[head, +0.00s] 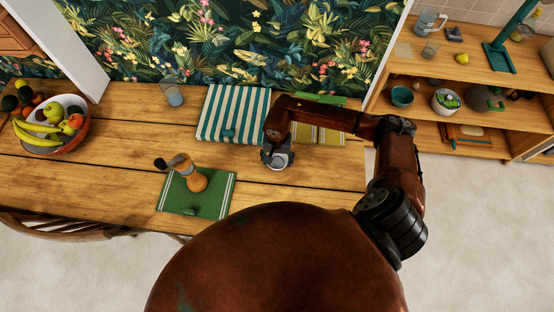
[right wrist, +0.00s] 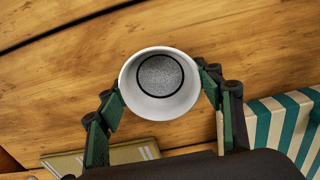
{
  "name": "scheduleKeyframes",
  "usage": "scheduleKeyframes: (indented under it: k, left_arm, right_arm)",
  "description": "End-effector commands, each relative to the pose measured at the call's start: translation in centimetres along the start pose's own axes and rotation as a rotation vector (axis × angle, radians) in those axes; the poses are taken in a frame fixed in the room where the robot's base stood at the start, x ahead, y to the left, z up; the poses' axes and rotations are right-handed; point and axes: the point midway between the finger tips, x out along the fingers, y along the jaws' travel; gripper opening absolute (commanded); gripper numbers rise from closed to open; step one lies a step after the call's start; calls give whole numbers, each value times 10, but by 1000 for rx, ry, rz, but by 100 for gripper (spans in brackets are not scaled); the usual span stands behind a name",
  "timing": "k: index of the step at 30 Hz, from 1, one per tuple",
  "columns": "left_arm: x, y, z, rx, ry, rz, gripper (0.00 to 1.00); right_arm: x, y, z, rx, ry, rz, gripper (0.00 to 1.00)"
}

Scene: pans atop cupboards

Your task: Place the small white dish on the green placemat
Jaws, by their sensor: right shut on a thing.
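The small white dish (head: 283,161) is held by my right gripper (head: 276,154) over the table. In the right wrist view the round white dish (right wrist: 134,76) has a grey speckled disc with a dark ring at its centre. The green fingers of my right gripper (right wrist: 161,88) are shut on it from two sides. The green placemat (head: 217,200), with white stripes near its ends, lies to the left and nearer the front edge. My left gripper is not in view.
A teal-striped mat (head: 235,112) lies behind the dish. A yellowish mat (head: 328,135) lies to its right, partly behind my arm. A glass (head: 174,94) and a fruit bowl (head: 77,136) stand farther left. Bare wood (head: 247,165) separates the dish from the green placemat.

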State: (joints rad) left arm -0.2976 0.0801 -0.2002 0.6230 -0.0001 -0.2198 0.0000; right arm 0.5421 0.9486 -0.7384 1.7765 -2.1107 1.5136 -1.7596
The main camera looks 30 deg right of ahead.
Motion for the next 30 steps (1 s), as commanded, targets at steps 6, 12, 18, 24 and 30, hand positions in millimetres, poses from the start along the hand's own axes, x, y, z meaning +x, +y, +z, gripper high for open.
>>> scheduleKeyframes:
  k: [6,12,18,24,30]
  left_arm:
    - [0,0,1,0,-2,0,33]
    - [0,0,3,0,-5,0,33]
    - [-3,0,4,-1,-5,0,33]
    - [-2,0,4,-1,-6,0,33]
    - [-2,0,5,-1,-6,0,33]
  right_arm:
    - [0,0,0,0,0,0,74]
    - [0,0,0,0,0,0,78]
    - [-3,0,0,0,-1,0,78]
    - [-31,0,-2,-2,5,-2,78]
    - [-75,0,-2,-1,4,-1,78]
